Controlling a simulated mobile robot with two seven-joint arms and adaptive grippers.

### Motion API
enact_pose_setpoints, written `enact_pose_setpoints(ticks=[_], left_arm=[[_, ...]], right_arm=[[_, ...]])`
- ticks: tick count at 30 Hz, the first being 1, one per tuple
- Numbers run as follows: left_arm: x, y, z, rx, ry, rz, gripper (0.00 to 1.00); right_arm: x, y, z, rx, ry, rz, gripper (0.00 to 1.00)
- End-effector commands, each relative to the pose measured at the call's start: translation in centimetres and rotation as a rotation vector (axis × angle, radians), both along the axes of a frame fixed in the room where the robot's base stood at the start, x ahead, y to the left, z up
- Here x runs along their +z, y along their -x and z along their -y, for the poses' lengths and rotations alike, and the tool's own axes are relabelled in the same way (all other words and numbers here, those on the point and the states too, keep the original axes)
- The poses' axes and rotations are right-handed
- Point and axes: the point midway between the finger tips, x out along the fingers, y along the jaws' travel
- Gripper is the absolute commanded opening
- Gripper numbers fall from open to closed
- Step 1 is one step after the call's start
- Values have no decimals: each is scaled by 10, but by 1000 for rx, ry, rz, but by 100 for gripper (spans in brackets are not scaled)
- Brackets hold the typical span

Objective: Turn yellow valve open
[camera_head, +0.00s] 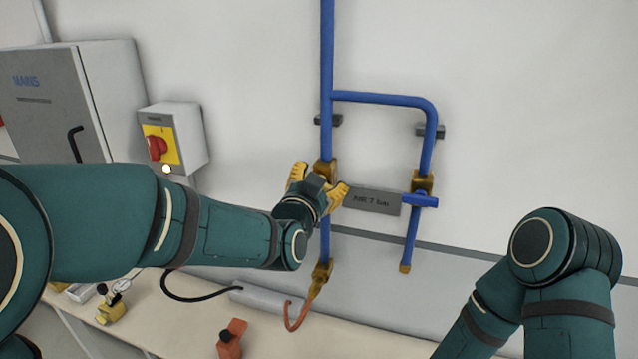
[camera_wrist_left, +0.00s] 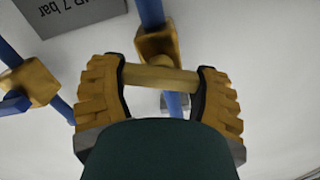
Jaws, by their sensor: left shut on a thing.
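The yellow valve handle (camera_wrist_left: 160,78) is a short bar lying across the blue pipe in the left wrist view. It sits in front of a brass valve body (camera_wrist_left: 158,44), which also shows in the head view (camera_head: 326,168). My left gripper (camera_head: 318,184) has yellow ribbed fingers, one at each end of the handle, and is shut on it. In the head view the gripper hides most of the handle. Only links of my right arm show at the lower right; its gripper is out of view.
A second valve with a blue handle (camera_head: 422,201) is on the right pipe branch. An "AIR 7 bar" plate (camera_head: 372,199) hangs between the pipes. A grey cabinet (camera_head: 62,100) and a red switch (camera_head: 157,148) are at left. A bench (camera_head: 180,317) with small items runs below.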

Motion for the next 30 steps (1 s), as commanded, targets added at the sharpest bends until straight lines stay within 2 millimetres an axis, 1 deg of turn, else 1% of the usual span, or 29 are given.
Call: enact_pose_setpoints(ticks=[1, 11, 30], left_arm=[[-3, 1, 0, -1, -42, 7, 31], [-4, 2, 2, -3, -342, 103, 31], [-7, 2, 4, -5, -899, 282, 31]], right_arm=[[-1, 0, 0, 0, 0, 0, 47], [-1, 0, 0, 0, 0, 0, 47], [10, 0, 0, 1, -2, 1, 47]])
